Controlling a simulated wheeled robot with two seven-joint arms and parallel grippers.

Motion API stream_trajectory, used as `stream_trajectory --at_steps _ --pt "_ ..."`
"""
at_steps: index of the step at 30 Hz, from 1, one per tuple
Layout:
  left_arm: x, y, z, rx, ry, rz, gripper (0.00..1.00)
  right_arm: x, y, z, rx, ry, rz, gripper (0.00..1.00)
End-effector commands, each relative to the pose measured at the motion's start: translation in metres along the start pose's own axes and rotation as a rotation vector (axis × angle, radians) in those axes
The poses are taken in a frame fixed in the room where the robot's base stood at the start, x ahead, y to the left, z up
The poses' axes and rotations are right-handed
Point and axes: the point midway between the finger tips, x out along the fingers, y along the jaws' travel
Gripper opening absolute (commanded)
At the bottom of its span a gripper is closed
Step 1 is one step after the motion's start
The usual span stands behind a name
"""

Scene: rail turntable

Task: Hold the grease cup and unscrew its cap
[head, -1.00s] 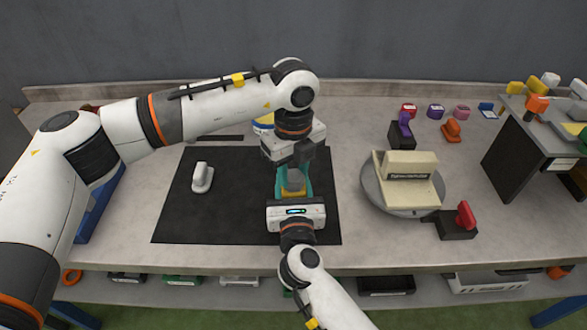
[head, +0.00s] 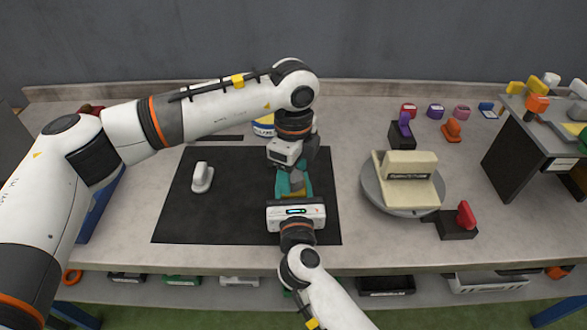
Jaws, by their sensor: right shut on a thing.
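The grease cup is mostly hidden between my two grippers, over the dark mat. A yellow part (head: 298,194) shows just beyond my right gripper, with a grey part (head: 297,180) above it that looks like the cap. Teal surfaces (head: 282,186) show around them; I cannot tell what they belong to. My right gripper (head: 296,197) comes from the near side and is shut on the grease cup. My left gripper (head: 297,170) points down from above, turned at an angle, close to the grey part. Its fingertips are hard to make out, so I cannot tell whether it grips.
The black mat (head: 225,215) has a white handled object (head: 202,177) at its left. A cream block sits on a round turntable (head: 372,190) to the right. A dark shelf unit (head: 515,150) stands at far right. A blue-and-yellow object (head: 264,125) is behind my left gripper.

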Motion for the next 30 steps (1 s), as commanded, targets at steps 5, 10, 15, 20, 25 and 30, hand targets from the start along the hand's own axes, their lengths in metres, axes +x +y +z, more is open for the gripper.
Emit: stream_trajectory --at_steps 5,10,15,20,25,30 --pt "0.0 0.0 0.0 0.002 0.0 0.0 0.65 0.0 0.0 0.0 0.0 -0.001 0.0 0.06" --pt "0.0 0.0 0.0 0.002 -0.001 0.0 0.65 0.0 0.0 0.0 0.0 -0.001 0.0 0.06" --pt "-0.004 0.0 0.001 0.002 -0.001 0.001 0.65 0.0 0.0 0.0 0.0 -0.001 0.0 0.06" --pt "-0.018 0.0 0.001 0.002 -0.001 0.001 0.65 0.0 0.0 0.0 0.0 -0.001 0.0 0.06" --pt "-0.035 0.0 0.001 0.002 -0.001 0.002 0.65 0.0 0.0 0.0 0.0 -0.001 0.0 0.06" --pt "-0.041 0.0 0.0 0.002 -0.001 0.0 0.65 0.0 0.0 0.001 0.0 -0.001 0.0 0.06"
